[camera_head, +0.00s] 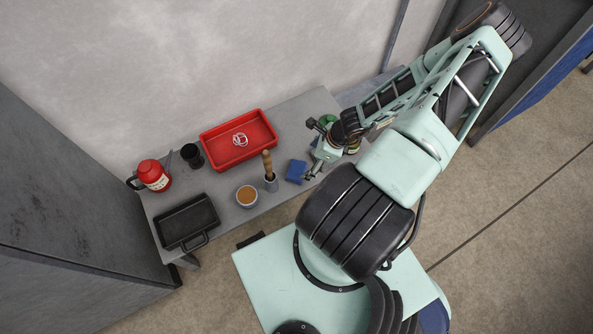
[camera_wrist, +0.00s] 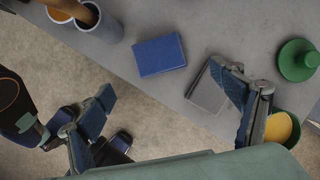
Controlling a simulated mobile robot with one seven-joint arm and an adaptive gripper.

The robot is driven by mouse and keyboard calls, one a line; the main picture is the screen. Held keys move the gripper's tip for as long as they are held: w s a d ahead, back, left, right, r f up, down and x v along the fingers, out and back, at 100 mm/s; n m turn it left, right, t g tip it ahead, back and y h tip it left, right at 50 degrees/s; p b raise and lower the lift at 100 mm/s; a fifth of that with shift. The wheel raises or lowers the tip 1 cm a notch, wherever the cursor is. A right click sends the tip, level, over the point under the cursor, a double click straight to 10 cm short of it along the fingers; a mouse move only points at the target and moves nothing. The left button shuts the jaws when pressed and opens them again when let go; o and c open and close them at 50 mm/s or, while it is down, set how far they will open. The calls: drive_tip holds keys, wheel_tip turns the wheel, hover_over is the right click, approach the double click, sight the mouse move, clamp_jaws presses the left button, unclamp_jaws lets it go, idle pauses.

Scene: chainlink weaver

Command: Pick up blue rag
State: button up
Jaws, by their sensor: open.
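The blue rag (camera_head: 297,171) is a small, flat, folded-looking square on the grey bench, near its front edge. In the wrist view it (camera_wrist: 159,55) lies flat at the upper middle. My gripper (camera_head: 315,150) is just right of the rag in the head view. In the wrist view my gripper (camera_wrist: 164,82) has its two fingers spread wide, with nothing between the pads. The rag shows beyond the gap between the fingertips, apart from both fingers.
A grey cup (camera_head: 271,185) with a wooden handle and a bowl (camera_head: 246,195) stand left of the rag. A flat grey item (camera_wrist: 207,91) and a green object (camera_wrist: 298,60) are to the right. A red tray (camera_head: 214,154) and black pan (camera_head: 187,222) lie further left.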

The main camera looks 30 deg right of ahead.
sight(297, 169)
drive_tip(key=b+x, duration=0.2)
drive_tip(key=x, duration=0.7)
drive_tip(key=shift+w+a, duration=0.15)
drive_tip(key=shift+a, duration=0.05)
drive_tip(key=c, duration=1.4)
drive_tip(key=shift+o, duration=0.2)
drive_tip(key=shift+r, duration=0.1)
